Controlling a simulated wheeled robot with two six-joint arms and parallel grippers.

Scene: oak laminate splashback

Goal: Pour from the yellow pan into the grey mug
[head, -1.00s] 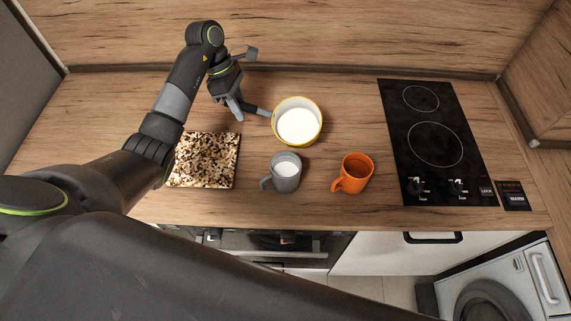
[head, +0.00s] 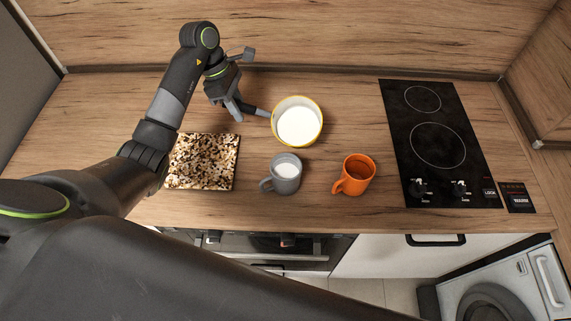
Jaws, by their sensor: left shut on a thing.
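The yellow pan (head: 319,131) is upright on the counter, or just above it; I cannot tell which. It has a yellow rim and white contents, and its dark handle points left. My left gripper (head: 245,112) is shut on the pan's handle, to the left of the pan. The grey mug (head: 286,182) stands upright in front of the pan, its handle to the left, with white contents inside. My right gripper is not in view.
An orange mug (head: 355,176) stands right of the grey mug. A speckled board (head: 205,161) lies to the left, partly behind my left arm. A black cooktop (head: 437,145) is at the right. The wooden splashback (head: 330,35) bounds the counter at the back.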

